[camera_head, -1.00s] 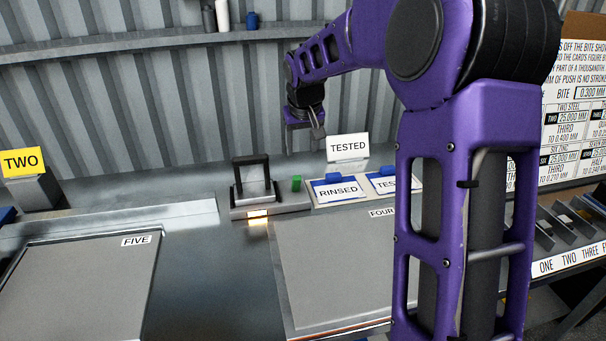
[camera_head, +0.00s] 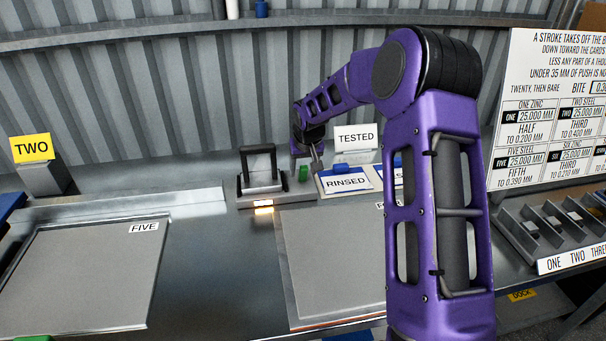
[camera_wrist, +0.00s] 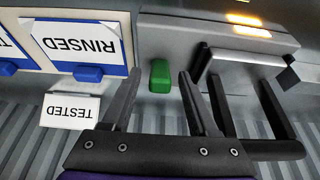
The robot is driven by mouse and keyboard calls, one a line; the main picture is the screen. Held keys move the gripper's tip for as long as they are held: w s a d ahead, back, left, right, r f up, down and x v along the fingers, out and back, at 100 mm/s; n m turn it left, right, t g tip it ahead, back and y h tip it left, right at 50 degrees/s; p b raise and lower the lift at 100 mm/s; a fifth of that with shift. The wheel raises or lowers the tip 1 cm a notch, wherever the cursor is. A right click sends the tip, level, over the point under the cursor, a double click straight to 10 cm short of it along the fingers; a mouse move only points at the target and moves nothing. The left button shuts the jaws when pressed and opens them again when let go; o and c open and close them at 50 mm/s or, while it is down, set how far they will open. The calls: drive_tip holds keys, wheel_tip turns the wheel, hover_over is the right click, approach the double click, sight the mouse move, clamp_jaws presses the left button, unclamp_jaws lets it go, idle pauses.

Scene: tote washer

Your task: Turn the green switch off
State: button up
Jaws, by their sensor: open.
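The green switch (camera_head: 303,173) is a small upright green block at the right end of a grey metal unit (camera_head: 280,198) with a black handle (camera_head: 258,165). My gripper (camera_head: 316,160) is just beside and above the switch in the head view, pointing down. In the wrist view, the green switch (camera_wrist: 160,76) shows between the fingertips of my gripper (camera_wrist: 168,74). The jaws are open and empty. I cannot tell whether a finger touches the switch. An orange lamp (camera_head: 263,210) glows on the unit's front.
A RINSED card (camera_head: 347,182) and a TESTED sign (camera_head: 355,138) stand close to the right of the switch. The black handle is close on the left. A FIVE panel (camera_head: 85,275) lies at the front left. A corrugated wall (camera_head: 130,100) rises behind.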

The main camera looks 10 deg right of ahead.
drive_tip(key=shift+x, duration=1.5)
drive_tip(key=shift+r, duration=0.1)
drive_tip(key=shift+c, duration=0.3)
clamp_jaws()
